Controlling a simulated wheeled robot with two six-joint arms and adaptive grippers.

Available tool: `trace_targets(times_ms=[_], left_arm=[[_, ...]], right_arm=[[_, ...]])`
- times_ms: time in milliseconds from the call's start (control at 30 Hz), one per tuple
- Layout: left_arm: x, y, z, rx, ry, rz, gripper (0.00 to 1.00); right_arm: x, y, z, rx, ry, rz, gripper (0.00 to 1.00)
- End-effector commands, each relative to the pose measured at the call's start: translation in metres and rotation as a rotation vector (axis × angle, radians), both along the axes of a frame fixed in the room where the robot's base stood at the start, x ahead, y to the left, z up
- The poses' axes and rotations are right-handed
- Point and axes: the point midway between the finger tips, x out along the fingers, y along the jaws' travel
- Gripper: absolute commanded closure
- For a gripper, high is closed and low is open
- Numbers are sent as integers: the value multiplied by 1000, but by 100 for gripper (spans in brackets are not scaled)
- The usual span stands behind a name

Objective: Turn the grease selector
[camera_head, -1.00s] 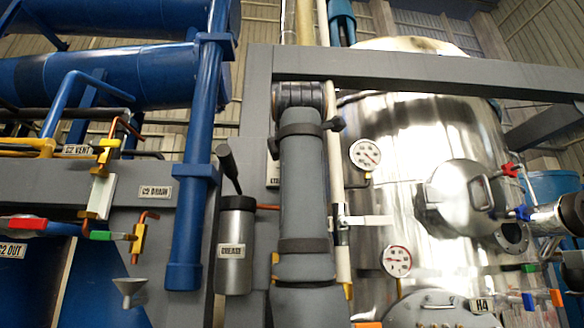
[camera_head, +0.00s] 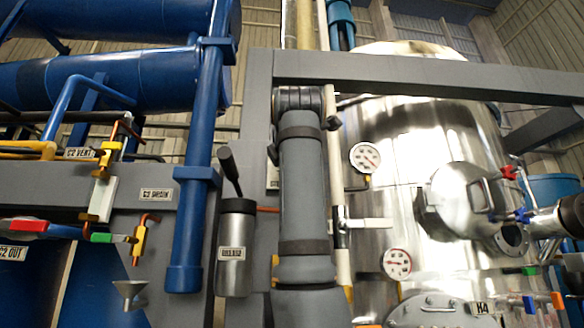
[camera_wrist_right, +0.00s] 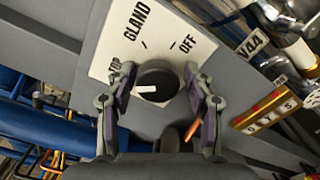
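The grease selector is a round dark knob (camera_wrist_right: 160,78) with a white pointer mark, seen in the right wrist view. The knob is not visible in the head view. My left gripper is not in view.
In the head view, a metal grease cylinder (camera_head: 236,262) with a black handle hangs beside a blue pipe (camera_head: 196,170). A steel vessel (camera_head: 400,130) with gauges stands at right. A V44 tag (camera_wrist_right: 250,44) and a yellow-framed indicator (camera_wrist_right: 268,108) are right of the knob.

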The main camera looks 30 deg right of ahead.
Motion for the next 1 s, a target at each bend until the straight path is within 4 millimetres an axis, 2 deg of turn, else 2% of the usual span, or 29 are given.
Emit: trace_targets(times_ms=[367, 467, 800, 1000], left_arm=[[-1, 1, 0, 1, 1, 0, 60], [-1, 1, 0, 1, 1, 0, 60], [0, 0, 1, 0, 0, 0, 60], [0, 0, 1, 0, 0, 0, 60]], right_arm=[[-5, 2, 3, -2, -7, 0, 38], [-17, 10, 4, -3, -10, 1, 38], [-84, 52, 3, -2, -9, 3, 38], [-102, 63, 2, -2, -5, 1, 38]])
